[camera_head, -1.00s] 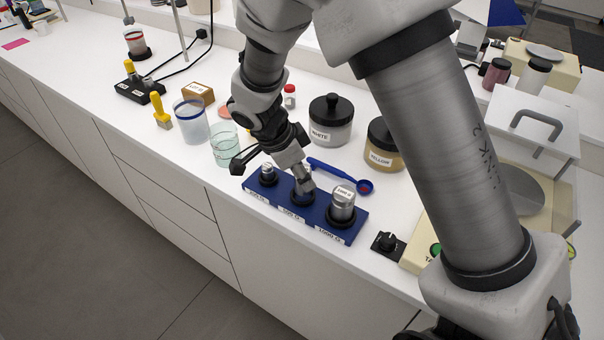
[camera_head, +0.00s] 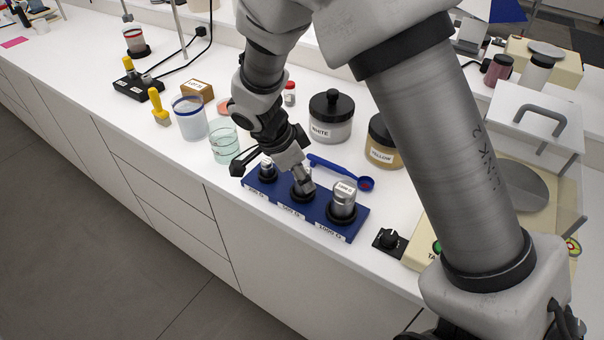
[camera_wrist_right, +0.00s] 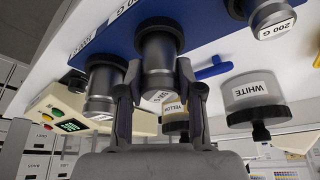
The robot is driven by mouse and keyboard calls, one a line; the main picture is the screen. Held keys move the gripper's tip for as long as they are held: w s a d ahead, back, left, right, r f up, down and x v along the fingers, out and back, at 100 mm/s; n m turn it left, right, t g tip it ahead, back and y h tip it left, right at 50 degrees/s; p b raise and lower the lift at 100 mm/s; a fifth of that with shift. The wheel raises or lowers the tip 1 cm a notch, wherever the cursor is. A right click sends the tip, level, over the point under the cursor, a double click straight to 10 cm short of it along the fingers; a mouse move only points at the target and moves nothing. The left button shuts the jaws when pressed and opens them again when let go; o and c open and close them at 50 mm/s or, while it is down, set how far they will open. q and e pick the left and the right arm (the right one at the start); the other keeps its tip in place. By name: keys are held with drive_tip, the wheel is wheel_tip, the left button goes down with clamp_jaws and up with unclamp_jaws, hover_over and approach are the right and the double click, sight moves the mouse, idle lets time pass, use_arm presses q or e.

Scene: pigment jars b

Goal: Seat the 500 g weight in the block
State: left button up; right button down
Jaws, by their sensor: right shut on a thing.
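The 500 g weight (camera_wrist_right: 158,62) is a grey metal cylinder, upright at the middle black-ringed socket of the blue block (camera_head: 276,208). My right gripper (camera_head: 302,180) is shut on it from above; in the right wrist view its fingers (camera_wrist_right: 159,80) press on both sides. The weight's lower end meets the black ring, and I cannot tell how deep it sits. The 200 g weight (camera_head: 267,168) stands in the left socket. The 1000 g weight (camera_head: 343,200) stands in the right socket. My left gripper is not in view.
A blue spoon (camera_head: 340,173) lies right behind the block. The white jar (camera_head: 330,118), yellow jar (camera_head: 383,143) and a glass beaker (camera_head: 224,146) stand near it. A black knob box (camera_head: 389,242) and a balance (camera_head: 420,250) are to the right. The counter's front edge is close.

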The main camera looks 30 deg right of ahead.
drive_tip(key=shift+f+b, duration=0.4)
drive_tip(key=shift+f, duration=0.05)
drive_tip(key=c, duration=0.7)
unclamp_jaws()
drive_tip(key=shift+r, duration=0.1)
drive_tip(key=v, duration=1.2)
